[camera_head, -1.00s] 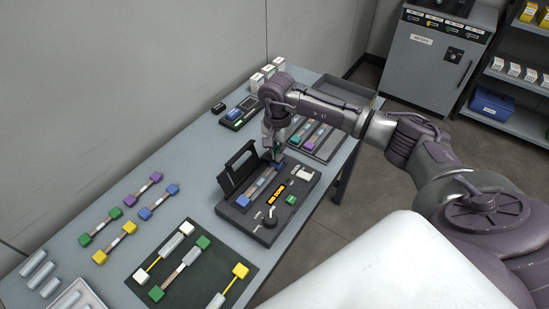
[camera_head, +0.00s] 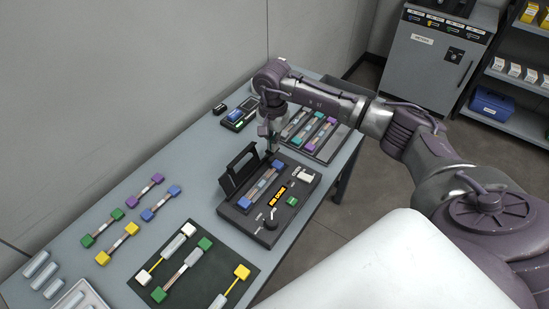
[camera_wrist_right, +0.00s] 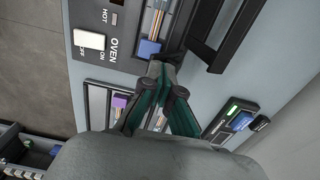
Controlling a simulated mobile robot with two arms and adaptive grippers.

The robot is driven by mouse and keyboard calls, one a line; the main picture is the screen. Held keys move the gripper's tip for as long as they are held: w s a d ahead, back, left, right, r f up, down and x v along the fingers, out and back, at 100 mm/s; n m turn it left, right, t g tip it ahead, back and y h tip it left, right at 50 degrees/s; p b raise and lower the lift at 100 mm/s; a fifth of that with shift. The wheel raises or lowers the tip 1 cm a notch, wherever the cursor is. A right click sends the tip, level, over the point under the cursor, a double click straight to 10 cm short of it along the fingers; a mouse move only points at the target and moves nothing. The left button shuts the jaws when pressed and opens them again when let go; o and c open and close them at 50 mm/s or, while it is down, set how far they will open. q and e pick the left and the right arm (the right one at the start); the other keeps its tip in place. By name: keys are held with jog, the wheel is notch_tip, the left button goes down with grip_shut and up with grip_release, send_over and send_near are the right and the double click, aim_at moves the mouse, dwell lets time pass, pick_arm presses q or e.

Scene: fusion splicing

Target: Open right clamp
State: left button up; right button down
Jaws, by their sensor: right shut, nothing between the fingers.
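The black splicer (camera_head: 225,211) lies on the bench with its dark lid (camera_head: 239,168) raised. A fibre with blue end blocks lies along its channel. The far blue block (camera_head: 277,164) also shows in the wrist view (camera_wrist_right: 149,48). I cannot make out a separate right clamp or its state. My right gripper (camera_head: 272,148) is just beyond the splicer's far end, above the bench. In the wrist view its teal fingers (camera_wrist_right: 163,70) meet at the tips beside the blue block, with nothing between them. My left gripper is not in view.
A tray (camera_head: 322,156) with several coloured fibre holders lies beyond the splicer. A small device (camera_head: 238,117) stands at the wall side. A dark green mat (camera_head: 212,265) with fibres lies on the near side, with more fibres to its left.

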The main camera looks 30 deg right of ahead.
jog(key=shift+w+a+r+p, duration=0.1)
jog(key=shift+w+r+p, duration=0.2)
jog(key=shift+r, duration=0.6)
jog(key=shift+w+a+r+p, duration=0.15)
jog(key=shift+w+r+p, duration=0.15)
jog(key=shift+r, duration=0.55)
jog(key=shift+w+a+r+p, duration=0.1)
jog(key=shift+w+r+p, duration=0.15)
jog(key=shift+r, duration=0.65)
jog(key=shift+s, duration=0.1)
